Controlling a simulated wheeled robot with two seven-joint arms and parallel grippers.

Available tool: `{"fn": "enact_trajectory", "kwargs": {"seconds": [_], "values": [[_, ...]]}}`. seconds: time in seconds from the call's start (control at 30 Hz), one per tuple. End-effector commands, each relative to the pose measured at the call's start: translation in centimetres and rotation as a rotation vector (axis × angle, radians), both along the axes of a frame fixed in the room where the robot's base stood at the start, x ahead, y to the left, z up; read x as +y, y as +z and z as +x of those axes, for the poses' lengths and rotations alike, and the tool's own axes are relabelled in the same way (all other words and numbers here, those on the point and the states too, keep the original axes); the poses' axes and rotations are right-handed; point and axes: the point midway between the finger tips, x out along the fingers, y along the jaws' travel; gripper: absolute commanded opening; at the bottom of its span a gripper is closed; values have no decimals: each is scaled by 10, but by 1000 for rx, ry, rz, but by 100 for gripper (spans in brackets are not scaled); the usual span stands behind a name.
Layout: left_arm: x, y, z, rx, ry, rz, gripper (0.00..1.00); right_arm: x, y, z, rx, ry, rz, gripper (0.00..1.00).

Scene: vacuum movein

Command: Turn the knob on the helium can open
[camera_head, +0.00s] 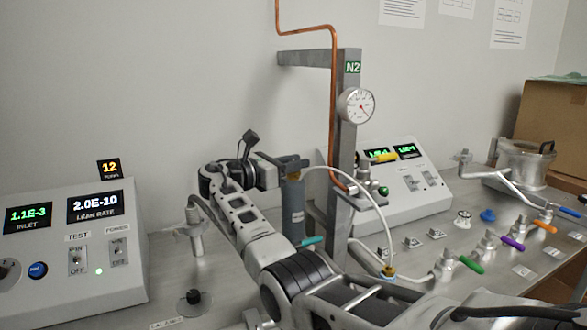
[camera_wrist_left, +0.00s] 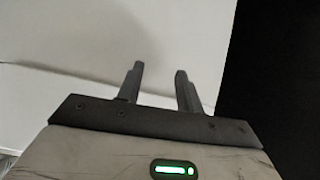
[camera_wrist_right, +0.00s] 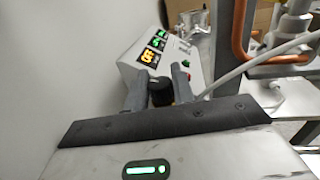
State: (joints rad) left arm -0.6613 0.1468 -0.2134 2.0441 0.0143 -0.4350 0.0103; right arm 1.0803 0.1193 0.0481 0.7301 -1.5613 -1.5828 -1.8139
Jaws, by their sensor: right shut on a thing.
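The helium can (camera_head: 293,212) is a grey upright cylinder standing on the bench in the head view. Its top is partly hidden by my right gripper (camera_head: 284,163), which reaches it from the left. In the right wrist view, a dark knob with a yellowish part (camera_wrist_right: 160,92) sits between the fingers of my right gripper (camera_wrist_right: 158,80), which are shut on it. How far the knob is turned cannot be told. My left gripper (camera_wrist_left: 160,80) shows only in the left wrist view. Its two fingers are apart with nothing between them, facing a pale surface.
A white hose (camera_head: 350,185) arches from the can's top to a fitting (camera_head: 388,271). A grey post (camera_head: 348,130) with a gauge (camera_head: 357,105) stands right of the can. A leak-rate console (camera_head: 70,250) is at left, another console (camera_head: 405,185) behind. Several coloured-handled valves line the right.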

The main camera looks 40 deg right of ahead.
Motion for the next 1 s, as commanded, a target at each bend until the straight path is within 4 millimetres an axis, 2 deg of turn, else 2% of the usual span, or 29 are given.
{"fn": "enact_trajectory", "kwargs": {"seconds": [0.4,0.97,1.0], "values": [[-3,-7,3,-15,-7,-15,36,0,-2,0,1,-103,2,2],[-5,-7,0,-10,-3,-26,36,0,-2,0,1,-121,5,2],[-5,-7,0,-11,-1,-27,36,0,-2,0,1,-121,5,28]]}}
